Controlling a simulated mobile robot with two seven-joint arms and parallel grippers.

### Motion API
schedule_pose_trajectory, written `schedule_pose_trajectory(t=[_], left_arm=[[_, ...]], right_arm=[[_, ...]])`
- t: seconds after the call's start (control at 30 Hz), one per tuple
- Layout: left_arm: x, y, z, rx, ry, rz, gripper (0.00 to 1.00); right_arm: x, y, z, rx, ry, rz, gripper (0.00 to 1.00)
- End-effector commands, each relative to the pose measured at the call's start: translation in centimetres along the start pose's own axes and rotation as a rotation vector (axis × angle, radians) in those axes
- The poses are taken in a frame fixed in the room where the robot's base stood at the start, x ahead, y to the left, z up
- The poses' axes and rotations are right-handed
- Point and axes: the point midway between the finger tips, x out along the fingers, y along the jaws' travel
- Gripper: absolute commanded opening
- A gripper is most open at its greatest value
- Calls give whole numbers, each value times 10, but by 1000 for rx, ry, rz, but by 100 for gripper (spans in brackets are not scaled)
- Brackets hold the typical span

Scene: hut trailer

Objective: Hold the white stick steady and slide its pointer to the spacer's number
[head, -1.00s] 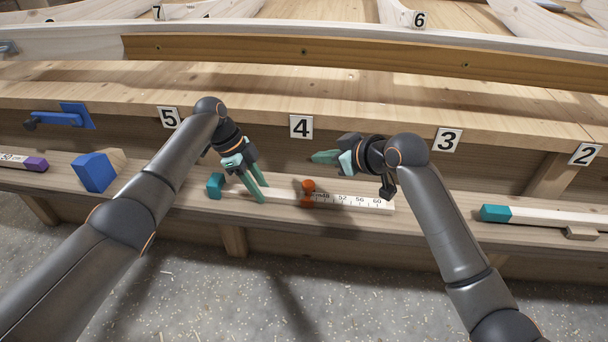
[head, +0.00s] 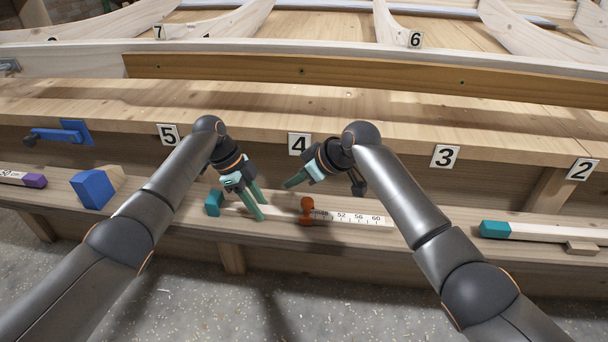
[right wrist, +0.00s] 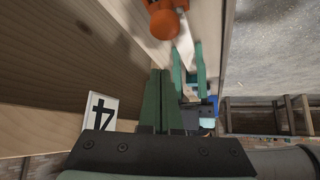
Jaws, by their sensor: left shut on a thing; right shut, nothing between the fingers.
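The white stick (head: 345,218) lies on the wooden ledge, with a teal left end (head: 213,203) and a printed scale to the right. Numbers 52, 56 and 60 are readable; the marks beside the orange pointer (head: 307,210) are too small to read. My left gripper (head: 260,206) is shut on the stick, between the teal end and the pointer. My right gripper (head: 288,184) is shut and empty, above and slightly left of the pointer. In the right wrist view its fingers (right wrist: 160,100) are together, apart from the pointer (right wrist: 165,20). I cannot identify the spacer.
Another teal-ended stick (head: 540,232) lies to the right, and a purple-ended one (head: 22,179) at far left. A blue block (head: 92,189) and a blue clamp-like tool (head: 60,134) are on the left. Number plates, including 4 (head: 299,144), line the board behind the ledge.

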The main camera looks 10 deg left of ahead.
Motion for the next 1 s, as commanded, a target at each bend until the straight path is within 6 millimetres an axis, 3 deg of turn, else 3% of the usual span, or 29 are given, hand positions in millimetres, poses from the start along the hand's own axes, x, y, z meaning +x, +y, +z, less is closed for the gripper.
schedule_pose_trajectory(t=[0.33,1.0], left_arm=[[-1,0,-1,1,1,-1,0],[-1,0,0,1,1,-1,0]], right_arm=[[29,-1,0,1,-2,-2,0],[6,0,33,1,0,0,0]])
